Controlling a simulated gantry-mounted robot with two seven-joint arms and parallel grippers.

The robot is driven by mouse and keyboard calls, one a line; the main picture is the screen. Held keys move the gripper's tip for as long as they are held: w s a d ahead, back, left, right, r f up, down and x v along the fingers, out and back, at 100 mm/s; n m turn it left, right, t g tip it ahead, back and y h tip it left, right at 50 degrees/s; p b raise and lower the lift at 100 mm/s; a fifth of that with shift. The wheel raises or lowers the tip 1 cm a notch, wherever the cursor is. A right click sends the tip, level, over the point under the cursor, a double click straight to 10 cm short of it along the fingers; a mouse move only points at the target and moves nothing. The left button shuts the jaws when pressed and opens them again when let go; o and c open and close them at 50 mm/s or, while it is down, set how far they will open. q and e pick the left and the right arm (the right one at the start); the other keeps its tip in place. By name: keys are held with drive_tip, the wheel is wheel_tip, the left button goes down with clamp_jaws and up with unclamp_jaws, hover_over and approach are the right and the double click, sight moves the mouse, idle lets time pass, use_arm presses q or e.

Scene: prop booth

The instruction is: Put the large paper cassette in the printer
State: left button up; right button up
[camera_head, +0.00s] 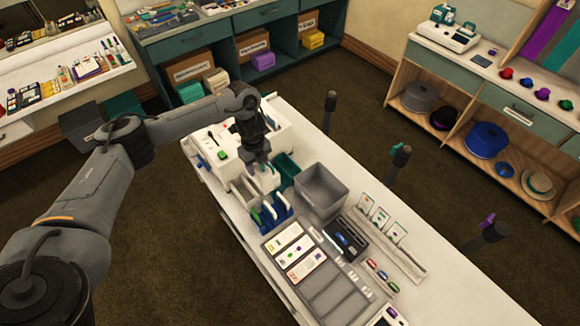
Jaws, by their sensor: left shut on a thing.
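My left gripper (260,166) reaches down over the white table, just in front of the white printer (223,152) with a green button. It is shut on a small pale piece (268,181), which looks like a paper cassette; the fingers and arm partly hide it, and I cannot tell its size. A pale open-topped box (243,192) stands just left of it and a dark green box (286,168) just right. The arm covers part of the printer, so its slot is not clearly seen. My right gripper is not in view.
A blue rack (271,215) with upright white and green pieces stands in front of the gripper. A grey bin (321,182) is to its right. A sectioned grey tray (330,292) with cards fills the table's near part. Several dark posts (400,158) stand along the far side.

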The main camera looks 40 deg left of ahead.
use_arm(q)
drive_tip(key=s+a+f+b, duration=0.3)
drive_tip(key=a+f+b, duration=0.2)
drive_tip(key=a, duration=0.1)
drive_tip(key=shift+s+a, duration=0.3)
drive_tip(key=shift+s, duration=0.1)
idle(0.6)
drive_tip(key=shift+f, duration=0.1)
idle(0.6)
drive_tip(key=shift+f, duration=0.1)
idle(0.7)
drive_tip(key=shift+f, duration=0.4)
wheel_tip(320, 180, down, 7)
drive_tip(key=b, duration=0.4)
drive_tip(key=shift+r, duration=0.2)
idle(1.0)
drive_tip(key=shift+f, duration=0.15)
idle(0.3)
